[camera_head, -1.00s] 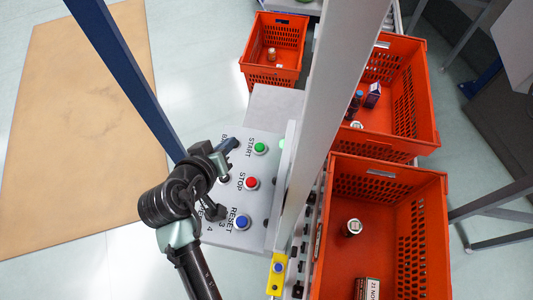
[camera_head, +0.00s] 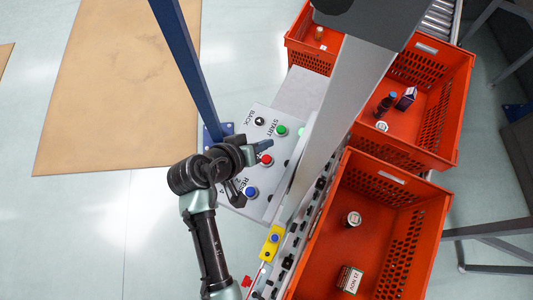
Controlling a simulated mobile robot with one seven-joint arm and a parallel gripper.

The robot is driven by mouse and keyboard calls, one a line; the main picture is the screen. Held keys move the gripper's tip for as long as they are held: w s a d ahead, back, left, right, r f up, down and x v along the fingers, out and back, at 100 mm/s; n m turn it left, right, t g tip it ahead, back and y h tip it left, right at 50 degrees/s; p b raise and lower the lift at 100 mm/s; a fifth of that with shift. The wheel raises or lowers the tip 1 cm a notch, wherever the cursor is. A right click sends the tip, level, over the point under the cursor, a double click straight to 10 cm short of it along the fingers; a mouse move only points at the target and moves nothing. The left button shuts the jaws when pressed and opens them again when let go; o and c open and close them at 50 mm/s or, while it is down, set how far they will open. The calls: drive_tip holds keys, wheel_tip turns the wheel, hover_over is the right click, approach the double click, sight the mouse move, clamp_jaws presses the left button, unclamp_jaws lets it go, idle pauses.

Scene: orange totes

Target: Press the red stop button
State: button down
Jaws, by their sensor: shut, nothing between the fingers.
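The red stop button (camera_head: 266,159) is on a light grey control panel (camera_head: 262,207). It sits between the green START button (camera_head: 281,130) and the blue RESET button (camera_head: 251,192). The STOP label is hidden behind my gripper. My gripper (camera_head: 264,146) is shut and empty, reaching over the panel from the left. Its tip appears right beside the red button, on the START side. I cannot tell whether it touches the button or hovers above it.
A grey post (camera_head: 340,120) rises right of the panel, and a blue post (camera_head: 180,65) stands behind my gripper. Orange totes (camera_head: 440,105) with small items line the right side. A yellow box with a blue button (camera_head: 271,243) is below the panel. Open floor lies left.

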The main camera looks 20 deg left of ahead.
sight(264, 162)
wheel_tip(264, 162, down, 8)
drive_tip(key=b, duration=0.7)
drive_tip(key=shift+f, duration=0.15)
idle(1.5)
drive_tip(key=shift+f, duration=0.4)
drive_tip(key=shift+f+b, duration=0.5)
drive_tip(key=shift+b, duration=0.05)
idle(0.5)
drive_tip(key=shift+r, duration=0.1)
drive_tip(key=shift+r+p, duration=0.8)
drive_tip(key=shift+p, duration=0.1)
wheel_tip(264, 162, up, 5)
drive_tip(key=p, duration=0.4)
drive_tip(key=shift+p, duration=0.35)
idle(0.5)
